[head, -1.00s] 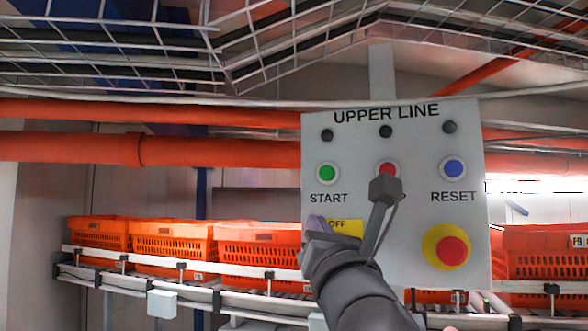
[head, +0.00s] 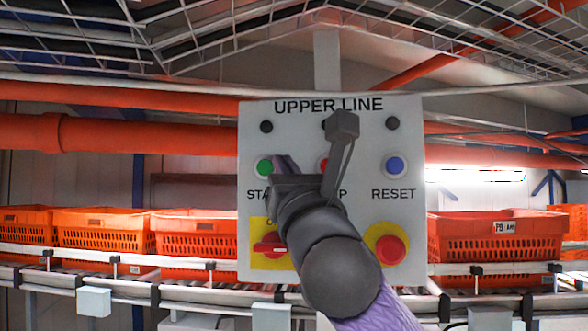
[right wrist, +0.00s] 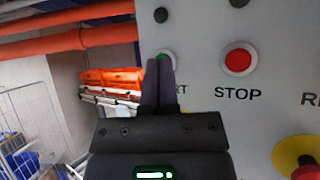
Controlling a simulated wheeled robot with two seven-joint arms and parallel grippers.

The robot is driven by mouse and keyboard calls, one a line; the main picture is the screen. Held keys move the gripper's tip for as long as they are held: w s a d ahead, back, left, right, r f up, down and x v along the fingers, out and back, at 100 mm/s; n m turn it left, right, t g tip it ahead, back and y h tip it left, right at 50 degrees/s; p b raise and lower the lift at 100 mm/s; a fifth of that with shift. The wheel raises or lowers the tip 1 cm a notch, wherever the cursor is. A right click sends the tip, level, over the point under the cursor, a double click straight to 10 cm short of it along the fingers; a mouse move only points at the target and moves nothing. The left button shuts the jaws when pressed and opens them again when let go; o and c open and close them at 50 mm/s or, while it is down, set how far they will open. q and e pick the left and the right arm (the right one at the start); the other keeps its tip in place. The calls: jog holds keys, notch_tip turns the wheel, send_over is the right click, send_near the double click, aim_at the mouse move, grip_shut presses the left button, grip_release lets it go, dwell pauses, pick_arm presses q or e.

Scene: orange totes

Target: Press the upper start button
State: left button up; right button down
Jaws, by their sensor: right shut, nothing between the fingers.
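The grey UPPER LINE panel (head: 258,208) faces me in the head view. Its green START button (head: 264,167) is at the upper left, with the START label partly hidden by my right gripper. My right gripper (head: 286,164) is shut and empty, its purple fingers just right of the green button in this view. In the right wrist view, the shut fingers (right wrist: 159,62) point at the panel and cover most of the green button (right wrist: 168,55). I cannot tell whether the tips touch it. My left gripper is out of view.
The red STOP button (right wrist: 238,60) is right of START and half hidden in the head view. The blue RESET button (head: 395,166) is further right. Below are a red switch on yellow (head: 268,247) and a red emergency button (head: 390,249). Orange totes (head: 105,229) stand on a conveyor behind.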

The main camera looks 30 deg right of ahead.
aim_at(266, 168)
jog(key=w+d, duration=0.1)
jog(key=w, duration=0.1)
jog(key=w+d+p, duration=0.1)
jog(key=w, duration=0.1)
jog(key=shift+d, duration=0.35)
dwell(1.7)
jog(key=shift+w+a+p, duration=0.3)
jog(key=shift+w+a, duration=0.3)
jog(key=shift+a, duration=0.1)
jog(key=shift+w+a, duration=0.6)
jog(key=shift+a, duration=0.15)
